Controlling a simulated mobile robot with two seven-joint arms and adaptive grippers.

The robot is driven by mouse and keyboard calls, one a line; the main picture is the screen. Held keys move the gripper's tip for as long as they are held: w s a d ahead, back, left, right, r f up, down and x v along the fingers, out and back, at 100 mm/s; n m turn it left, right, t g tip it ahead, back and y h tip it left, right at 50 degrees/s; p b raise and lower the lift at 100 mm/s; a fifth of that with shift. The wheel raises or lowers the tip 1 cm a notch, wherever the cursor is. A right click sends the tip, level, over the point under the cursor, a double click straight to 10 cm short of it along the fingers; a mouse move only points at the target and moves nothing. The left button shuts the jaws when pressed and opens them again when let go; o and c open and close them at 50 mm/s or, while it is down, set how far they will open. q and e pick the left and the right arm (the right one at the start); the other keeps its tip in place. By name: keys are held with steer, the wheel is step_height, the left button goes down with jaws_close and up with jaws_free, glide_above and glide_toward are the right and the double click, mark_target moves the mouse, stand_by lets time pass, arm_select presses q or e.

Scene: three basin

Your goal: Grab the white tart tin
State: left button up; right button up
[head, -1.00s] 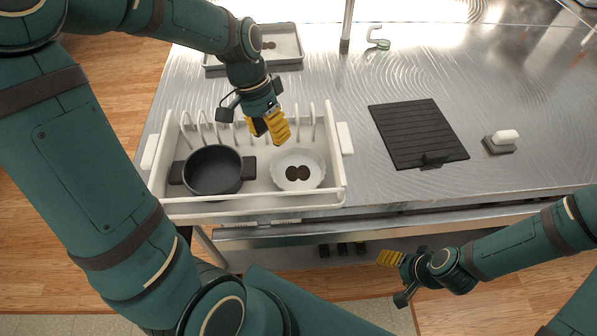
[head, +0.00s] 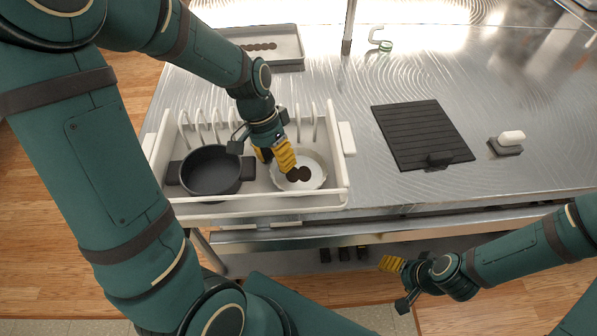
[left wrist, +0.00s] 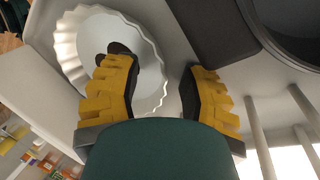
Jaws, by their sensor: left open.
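The white tart tin (head: 314,184) has a fluted rim and sits in the right part of the white dish rack, with dark round spots on its bottom. It also shows in the left wrist view (left wrist: 66,47), where one yellow finger overlaps it and the other is outside its rim. My left gripper (head: 276,163) is open and empty, low over the tin's left rim. Whether it touches the tin cannot be told. My right gripper (head: 391,265) is in front of the counter, away from the rack; its finger gap is unclear.
The white dish rack (head: 255,207) has upright prongs at the back and holds a black pot (head: 210,171) left of the tin. A black ridged board (head: 422,132), a sponge on a holder (head: 508,141) and a grey tray (head: 285,47) lie on the metal counter.

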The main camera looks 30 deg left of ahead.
arm_select(q)
jaws_close()
steer(key=shift+r, duration=0.1)
